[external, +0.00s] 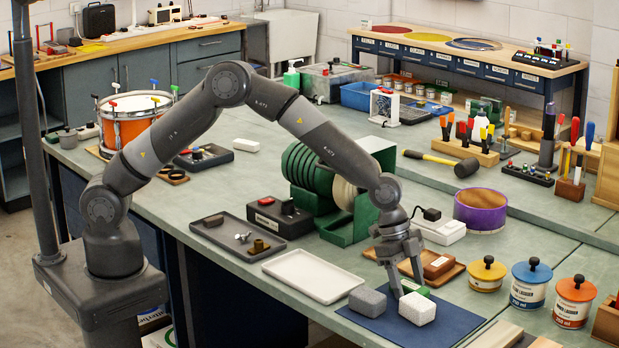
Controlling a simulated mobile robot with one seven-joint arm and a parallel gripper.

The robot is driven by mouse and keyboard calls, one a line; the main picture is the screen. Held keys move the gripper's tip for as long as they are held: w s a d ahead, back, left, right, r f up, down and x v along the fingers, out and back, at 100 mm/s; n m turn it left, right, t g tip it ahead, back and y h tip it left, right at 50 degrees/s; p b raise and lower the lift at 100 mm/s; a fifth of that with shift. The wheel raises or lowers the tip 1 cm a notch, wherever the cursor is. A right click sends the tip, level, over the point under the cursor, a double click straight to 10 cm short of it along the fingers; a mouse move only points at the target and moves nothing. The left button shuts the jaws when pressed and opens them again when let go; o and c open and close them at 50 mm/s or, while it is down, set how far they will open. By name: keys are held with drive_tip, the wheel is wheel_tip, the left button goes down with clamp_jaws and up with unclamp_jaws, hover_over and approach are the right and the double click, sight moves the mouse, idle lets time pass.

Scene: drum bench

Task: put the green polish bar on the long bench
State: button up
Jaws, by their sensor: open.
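A small green bar (423,291), likely the polish bar, shows just behind a white block (417,308) on a dark blue mat (385,326); the block hides part of it. A grey block (367,301) lies to the left on the mat. My gripper (406,287) points down over the mat with its fingers apart, close to the green bar and above or behind the white block. I cannot tell whether a finger touches either. The long grey-green bench top (230,187) carries the mat and most other things.
A white tray (313,277) and a dark tray with small parts (220,232) lie left of the mat. A green-framed disc rack (330,190) stands behind. A wooden board (447,275), a purple drum (481,211) and lidded tins (530,284) are to the right.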

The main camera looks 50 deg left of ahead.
drive_tip(key=shift+f, duration=0.2)
drive_tip(key=shift+c, duration=0.6)
drive_tip(key=c, duration=1.1)
